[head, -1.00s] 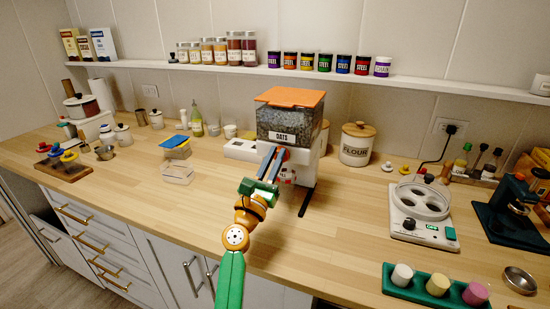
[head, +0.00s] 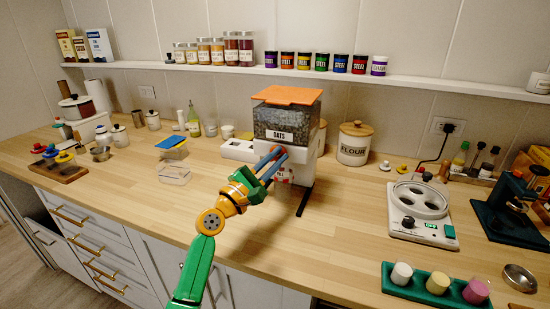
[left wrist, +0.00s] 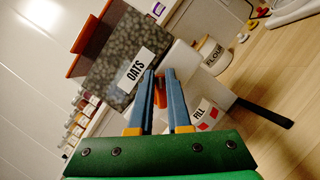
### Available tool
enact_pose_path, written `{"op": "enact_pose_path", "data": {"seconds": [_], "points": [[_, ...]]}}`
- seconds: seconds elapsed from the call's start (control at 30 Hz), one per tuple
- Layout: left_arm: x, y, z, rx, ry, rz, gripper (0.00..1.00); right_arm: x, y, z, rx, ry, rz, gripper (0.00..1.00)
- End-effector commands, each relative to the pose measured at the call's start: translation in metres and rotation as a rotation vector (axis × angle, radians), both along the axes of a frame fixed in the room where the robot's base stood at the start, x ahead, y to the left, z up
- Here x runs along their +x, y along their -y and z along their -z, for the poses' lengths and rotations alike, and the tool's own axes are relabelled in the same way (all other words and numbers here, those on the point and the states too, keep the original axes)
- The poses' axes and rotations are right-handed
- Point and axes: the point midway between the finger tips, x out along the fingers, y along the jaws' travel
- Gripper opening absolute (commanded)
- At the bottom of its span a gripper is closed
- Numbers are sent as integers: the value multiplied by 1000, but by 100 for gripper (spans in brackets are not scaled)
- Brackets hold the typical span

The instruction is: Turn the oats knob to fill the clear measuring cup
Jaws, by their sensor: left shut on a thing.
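The oats dispenser has a clear hopper (head: 287,118) full of oats, an orange lid and a white body. My left gripper (head: 277,156) is at the front of its body, just below the OATS label. Its blue fingers are shut on the orange-red knob (left wrist: 160,94), which shows between them in the left wrist view. The fingers hide most of the knob. A small cup-like piece marked FILL with red marks (left wrist: 206,113) is below the knob, partly hidden by my gripper; I cannot tell its fill level. My right gripper is not in view.
A clear open box (head: 174,176) and a blue-lidded container (head: 172,144) stand left of the dispenser. A flour canister (head: 355,146) stands behind right. A white appliance (head: 421,213) and a green tray (head: 437,287) are further right. The counter front is clear.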

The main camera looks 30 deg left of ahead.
Motion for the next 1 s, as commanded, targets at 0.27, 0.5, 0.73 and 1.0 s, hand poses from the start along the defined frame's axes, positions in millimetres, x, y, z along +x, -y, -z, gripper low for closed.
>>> {"op": "enact_pose_path", "data": {"seconds": [0.27, 0.5, 0.73, 1.0], "points": [[0, 1, 1, 258, -57, -3, 0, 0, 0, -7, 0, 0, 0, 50], [0, 2, 2, 480, -107, -2, 0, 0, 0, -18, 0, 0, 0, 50], [0, 2, 3, 694, -153, -3, 0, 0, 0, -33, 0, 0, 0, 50], [0, 2, 4, 943, -207, -2, 0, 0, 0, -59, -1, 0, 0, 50]]}}
